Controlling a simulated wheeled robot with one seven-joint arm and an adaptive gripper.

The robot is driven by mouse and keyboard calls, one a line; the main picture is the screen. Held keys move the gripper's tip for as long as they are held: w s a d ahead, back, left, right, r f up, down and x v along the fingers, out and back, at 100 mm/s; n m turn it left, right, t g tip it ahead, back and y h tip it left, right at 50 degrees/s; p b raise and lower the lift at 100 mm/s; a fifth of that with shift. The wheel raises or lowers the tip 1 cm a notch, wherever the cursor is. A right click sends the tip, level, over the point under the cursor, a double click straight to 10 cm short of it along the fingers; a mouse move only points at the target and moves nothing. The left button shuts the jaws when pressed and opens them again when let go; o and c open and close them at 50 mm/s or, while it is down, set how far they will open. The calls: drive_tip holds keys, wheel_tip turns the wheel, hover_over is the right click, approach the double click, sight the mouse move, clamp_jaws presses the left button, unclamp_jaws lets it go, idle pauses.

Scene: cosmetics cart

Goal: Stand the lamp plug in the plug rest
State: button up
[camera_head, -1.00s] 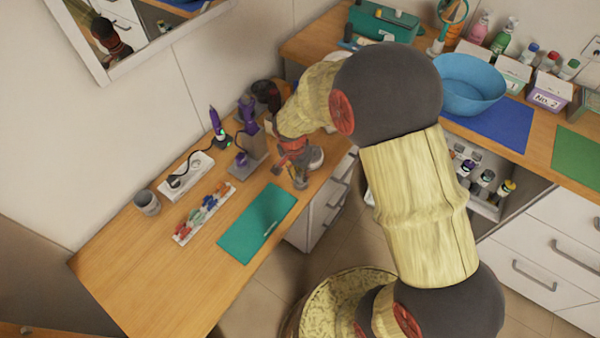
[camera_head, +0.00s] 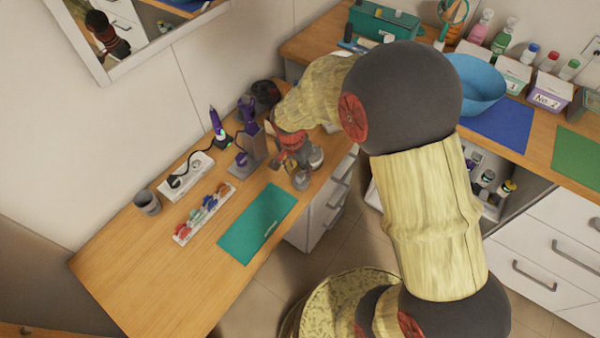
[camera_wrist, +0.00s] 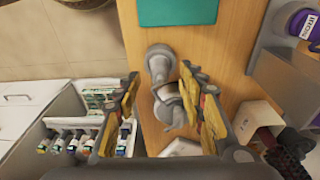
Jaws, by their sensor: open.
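My gripper (camera_head: 297,170) is low over the right end of the wooden counter, near a small grey lamp (camera_head: 315,157). In the wrist view my gripper (camera_wrist: 160,76) is open, its two fingers apart. The grey lamp (camera_wrist: 160,62) shows between and beyond them, with a rounded end and a curved grey part or cord lower down. I cannot tell whether a finger touches it. A white block (camera_wrist: 181,148) shows partly at the bottom. I cannot clearly pick out the lamp plug or the plug rest.
A teal mat (camera_head: 257,222) lies in front of my gripper. A white power strip (camera_head: 187,177), a grey cup (camera_head: 147,202), a tray of coloured clips (camera_head: 204,213) and a purple stand (camera_head: 250,150) are to the left. An open drawer (camera_wrist: 75,108) of bottles lies below the counter.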

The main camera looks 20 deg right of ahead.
wheel_tip(320, 180, up, 9)
drive_tip(key=a, duration=0.1)
drive_tip(key=shift+s, duration=0.4)
drive_tip(key=shift+a+f, duration=0.1)
idle(0.5)
drive_tip(key=s+d+r+n+t+y, duration=0.1)
drive_tip(key=s+r+n+t, duration=0.3)
drive_tip(key=s+r+n, duration=0.6)
drive_tip(key=s+d+r, duration=0.1)
drive_tip(key=s+r, duration=0.8)
drive_tip(key=s, duration=0.1)
drive_tip(key=shift+s+n+t, duration=0.3)
drive_tip(key=shift+n, duration=0.1)
